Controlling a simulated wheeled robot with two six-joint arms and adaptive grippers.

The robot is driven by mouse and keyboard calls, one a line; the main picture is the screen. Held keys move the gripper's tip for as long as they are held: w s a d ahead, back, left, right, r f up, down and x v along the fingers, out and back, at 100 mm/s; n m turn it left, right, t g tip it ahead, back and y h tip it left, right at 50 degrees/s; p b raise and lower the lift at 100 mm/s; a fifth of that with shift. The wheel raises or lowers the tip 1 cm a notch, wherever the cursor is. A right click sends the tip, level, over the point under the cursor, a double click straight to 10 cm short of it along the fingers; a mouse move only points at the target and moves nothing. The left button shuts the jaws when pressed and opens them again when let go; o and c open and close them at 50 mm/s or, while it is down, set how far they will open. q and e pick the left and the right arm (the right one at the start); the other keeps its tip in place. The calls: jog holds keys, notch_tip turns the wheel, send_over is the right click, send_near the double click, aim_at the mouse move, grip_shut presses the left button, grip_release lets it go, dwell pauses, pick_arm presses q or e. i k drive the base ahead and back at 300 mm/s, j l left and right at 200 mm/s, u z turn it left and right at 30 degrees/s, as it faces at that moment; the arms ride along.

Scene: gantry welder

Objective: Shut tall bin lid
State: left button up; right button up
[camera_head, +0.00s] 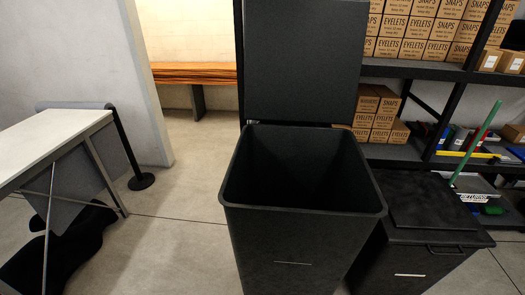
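A tall black bin (285,250) stands upright in the middle of the head view. Its top is open and the dark inside shows; I see nothing in it. Its lid (305,62) stands up nearly vertical at the bin's back rim, with its top edge cut off by the picture. Neither of my grippers shows in the head view.
A shorter black bin (437,245) with its lid shut stands close to the right. Shelves (415,72) with cardboard boxes (400,28) are behind. A white table (40,145) and a black post (141,181) are on the left. Floor (175,245) between table and bin is clear.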

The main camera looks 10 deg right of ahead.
aim_at(303, 58)
jog(key=i+j+z, duration=0.5)
jog(key=i+j, duration=0.15)
jog(key=j, duration=0.2)
jog(key=i+j+z, duration=0.15)
jog(key=j, duration=0.2)
jog(key=i+j+z, duration=0.2)
jog(key=j, duration=0.15)
jog(key=i+j+z, duration=0.15)
jog(key=j, duration=0.2)
jog(key=i+j+z, duration=0.15)
jog(key=j, duration=0.25)
jog(key=i+j+z, duration=0.25)
jog(key=j, duration=0.15)
jog(key=i+j+z, duration=0.25)
jog(key=j, duration=0.2)
jog(key=j+z, duration=0.25)
jog(key=j, duration=0.2)
jog(key=i+j+z, duration=0.2)
jog(key=j, duration=0.35)
jog(key=j+z, duration=0.25)
jog(key=j, duration=0.25)
